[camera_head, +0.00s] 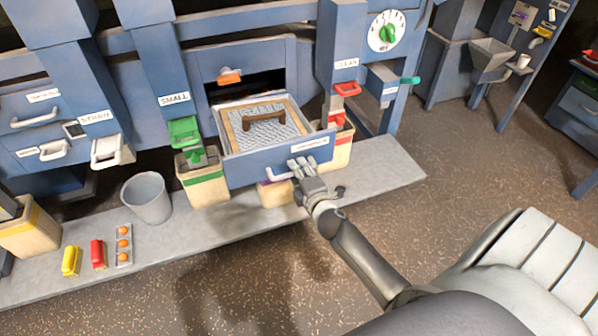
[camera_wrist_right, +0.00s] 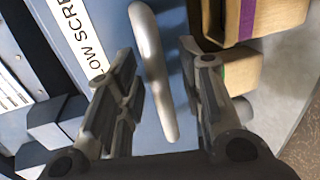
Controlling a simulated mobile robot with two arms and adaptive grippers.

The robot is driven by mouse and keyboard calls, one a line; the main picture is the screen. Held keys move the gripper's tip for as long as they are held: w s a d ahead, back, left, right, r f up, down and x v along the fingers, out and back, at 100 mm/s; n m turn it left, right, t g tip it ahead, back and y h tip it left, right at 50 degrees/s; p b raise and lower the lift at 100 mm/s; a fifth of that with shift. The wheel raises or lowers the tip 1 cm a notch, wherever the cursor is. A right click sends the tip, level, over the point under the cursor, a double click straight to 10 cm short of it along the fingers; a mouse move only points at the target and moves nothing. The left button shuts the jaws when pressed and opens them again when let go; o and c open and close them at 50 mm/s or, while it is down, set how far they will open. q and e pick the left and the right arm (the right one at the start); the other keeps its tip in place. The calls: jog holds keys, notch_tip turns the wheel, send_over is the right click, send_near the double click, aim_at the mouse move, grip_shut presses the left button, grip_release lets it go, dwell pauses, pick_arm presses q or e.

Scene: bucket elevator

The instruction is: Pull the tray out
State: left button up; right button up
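The tray (camera_head: 250,163) is a blue drawer standing partly out of the machine, below a dark opening. A wood-framed mesh screen (camera_head: 290,128) with a brown handle lies inside it. A light metal handle (camera_head: 280,175) is on the tray's front. My right gripper (camera_head: 302,167) is at this front handle. In the right wrist view the handle (camera_wrist_right: 152,70) stands between the two fingers of my right gripper (camera_wrist_right: 162,85), which are apart with gaps on both sides. A label beginning "LOW SCRE" (camera_wrist_right: 80,38) is beside it. My left gripper is out of view.
Bins stand below the tray: a green-striped one (camera_head: 205,188), a red-striped one (camera_head: 340,150) and a purple-marked one (camera_head: 275,194). A grey bucket (camera_head: 147,198) is on the platform (camera_head: 388,168). The speckled floor (camera_head: 440,185) in front is open.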

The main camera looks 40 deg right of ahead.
jog(key=v, duration=1.2)
jog(key=shift+d, duration=0.1)
jog(key=s+a+f+m+g+y, duration=0.1)
jog(key=s+a+f+m+g, duration=0.15)
jog(key=f, duration=0.65)
jog(key=s+a+f+m+g+y, duration=0.15)
jog(key=s+f, duration=0.25)
jog(key=f, duration=0.5)
jog(key=s+a+f+m+g, duration=0.1)
jog(key=s+f+m+g, duration=0.2)
jog(key=f, duration=0.6)
jog(key=s+a+f+m+g, duration=0.1)
jog(key=s+f+m+g, duration=0.1)
jog(key=s+f, duration=0.4)
jog(key=s+a+f+m+g+y, duration=0.1)
jog(key=s+f, duration=0.5)
jog(key=s, duration=0.6)
jog(key=s+a+f+m+g, duration=0.3)
jog(key=s+f, duration=0.3)
jog(key=s, duration=0.4)
jog(key=shift+g, duration=0.6)
